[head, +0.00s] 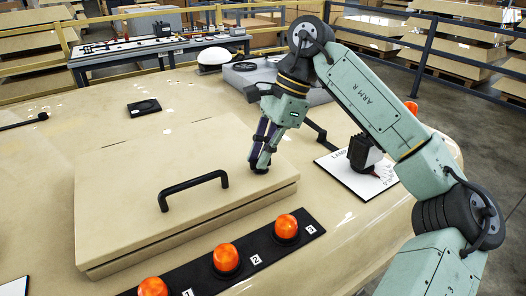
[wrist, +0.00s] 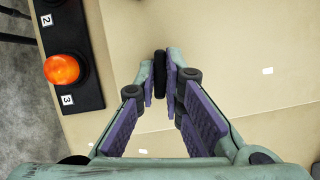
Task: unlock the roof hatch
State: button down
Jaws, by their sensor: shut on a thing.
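The roof hatch (head: 130,185) is a raised beige panel on the beige roof, lying flat, with a black bar handle (head: 194,187) near its front. My gripper (head: 261,160) points down over the hatch's right part, behind and right of the handle. Its purple-padded fingers are shut on a small dark upright piece, which looks like the hatch's latch knob (wrist: 160,74). In the wrist view the dark piece stands between the fingertips (wrist: 166,76). Its base and any lock marking are hidden by the fingers.
Orange beacons (head: 226,258) numbered 1 to 3 stand on a black strip in front of the hatch. A white dome (head: 215,58) and a grey roof unit (head: 258,72) stand behind.

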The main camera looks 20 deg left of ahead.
jog(key=shift+n+g+h, duration=0.3)
jog(key=shift+n, duration=0.7)
jog(key=c, duration=1.7)
grip_release()
jog(key=v, duration=1.2)
jog(key=shift+a, duration=0.1)
